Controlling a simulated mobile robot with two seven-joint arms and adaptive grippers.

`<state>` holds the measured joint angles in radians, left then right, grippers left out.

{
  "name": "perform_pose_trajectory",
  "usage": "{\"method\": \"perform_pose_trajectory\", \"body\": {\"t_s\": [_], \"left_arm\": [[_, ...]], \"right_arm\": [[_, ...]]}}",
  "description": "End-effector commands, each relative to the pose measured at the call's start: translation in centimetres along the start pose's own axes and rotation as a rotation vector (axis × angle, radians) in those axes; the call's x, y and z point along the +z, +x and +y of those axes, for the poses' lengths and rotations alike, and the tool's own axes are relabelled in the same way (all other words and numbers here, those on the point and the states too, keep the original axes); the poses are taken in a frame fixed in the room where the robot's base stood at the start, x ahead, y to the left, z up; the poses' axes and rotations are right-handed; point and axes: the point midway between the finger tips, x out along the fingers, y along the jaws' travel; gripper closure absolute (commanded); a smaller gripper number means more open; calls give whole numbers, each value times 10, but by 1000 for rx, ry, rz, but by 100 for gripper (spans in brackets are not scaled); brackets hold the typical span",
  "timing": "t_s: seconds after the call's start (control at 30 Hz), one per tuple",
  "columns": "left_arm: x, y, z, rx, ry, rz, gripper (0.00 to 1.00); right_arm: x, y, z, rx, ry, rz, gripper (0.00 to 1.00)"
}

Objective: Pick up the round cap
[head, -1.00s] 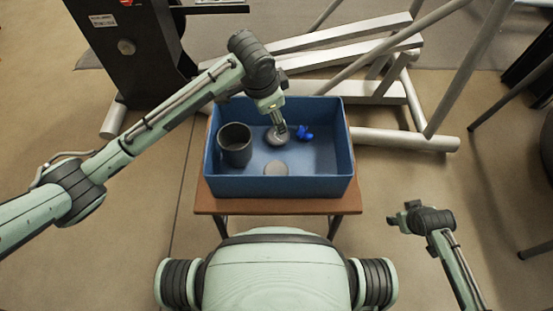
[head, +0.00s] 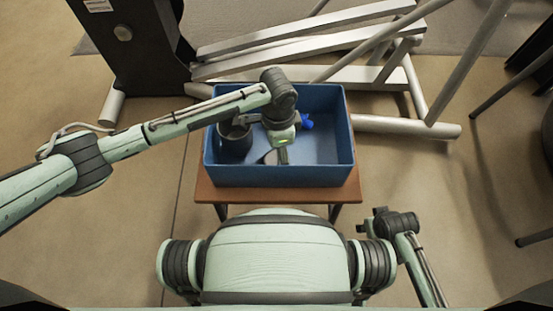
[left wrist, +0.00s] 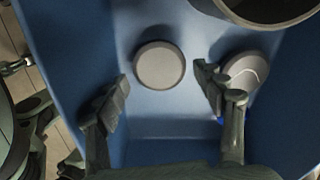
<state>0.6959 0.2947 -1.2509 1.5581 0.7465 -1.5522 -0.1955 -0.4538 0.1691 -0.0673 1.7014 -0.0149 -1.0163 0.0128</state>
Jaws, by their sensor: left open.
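Two round grey caps lie on the floor of the blue bin; I cannot tell which one the task means. In the left wrist view, one plain round cap (left wrist: 159,65) lies between and just beyond the fingertips of my left gripper (left wrist: 161,80). The second round piece (left wrist: 245,70) lies to the right, partly behind a finger. In the head view my left gripper (head: 282,156) reaches down into the bin, open and empty, and partly hides the near cap (head: 268,157). My right gripper (head: 370,222) hangs outside the bin at the lower right; its jaws are unclear.
The blue bin (head: 330,174) stands on a small brown table (head: 300,195). A dark grey cup (head: 233,148) stands in its left part, partly under my arm. A small blue object (head: 306,122) lies at the back. Metal frame bars (head: 300,68) lie behind the bin.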

Motion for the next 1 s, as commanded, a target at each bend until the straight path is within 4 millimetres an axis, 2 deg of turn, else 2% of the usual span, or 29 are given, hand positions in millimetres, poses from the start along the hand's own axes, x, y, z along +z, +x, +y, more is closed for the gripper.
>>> {"method": "perform_pose_trajectory", "body": {"t_s": [0.1,0.17,0.43,0.47,0.7,1.0], "left_arm": [[0,18,1,1,-2,-1,31],[0,23,0,0,-2,-2,31],[0,26,0,-1,-1,1,31],[0,26,0,-1,-1,1,33],[0,26,0,-1,-1,1,62],[0,24,0,-2,-1,1,63]], "right_arm": [[-2,-1,0,-1,3,2,55],[-4,-4,0,-2,5,5,55],[-9,-10,0,-2,8,13,55],[-9,-10,0,-2,8,13,55],[-7,-8,0,-2,8,9,55],[-5,-6,0,-2,8,5,55]]}}
